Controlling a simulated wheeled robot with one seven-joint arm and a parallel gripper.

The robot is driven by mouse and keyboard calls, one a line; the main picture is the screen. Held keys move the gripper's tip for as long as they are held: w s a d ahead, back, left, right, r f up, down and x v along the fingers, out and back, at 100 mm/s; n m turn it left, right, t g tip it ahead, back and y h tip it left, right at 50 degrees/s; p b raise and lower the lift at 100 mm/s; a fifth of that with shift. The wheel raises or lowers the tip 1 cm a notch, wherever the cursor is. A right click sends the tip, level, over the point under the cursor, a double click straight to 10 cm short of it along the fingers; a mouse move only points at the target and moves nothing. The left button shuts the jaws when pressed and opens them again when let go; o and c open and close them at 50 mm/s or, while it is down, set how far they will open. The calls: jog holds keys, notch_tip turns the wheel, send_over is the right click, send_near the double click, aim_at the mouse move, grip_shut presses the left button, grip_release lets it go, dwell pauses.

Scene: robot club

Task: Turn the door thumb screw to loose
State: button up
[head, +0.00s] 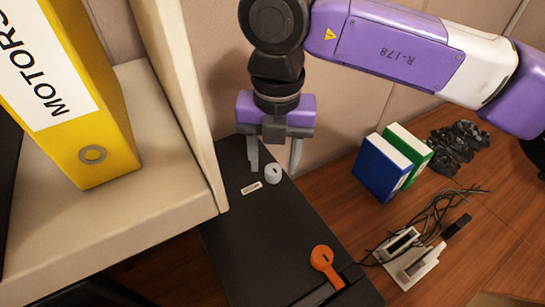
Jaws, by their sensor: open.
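A small grey-white thumb screw (272,174) sits on a dark panel (245,235), close to the cream shelf wall. A small white label (251,188) is just to the left of it. My gripper (274,168) is open and points down. Its two fingers show to the left and right of the screw in this view, with the tips near the screw's height. I cannot tell from this one view whether the fingers touch the screw. An orange round-headed lever (322,259) is at the panel's near end.
A yellow binder marked MOTORS (95,130) stands on the cream shelf (150,190) at the left. Blue (380,170) and green (412,150) boxes, dark lumpy pieces (458,147) and a white device with cables (410,260) are on the wooden table (475,220) at the right.

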jog(key=shift+f, duration=0.8)
grip_shut()
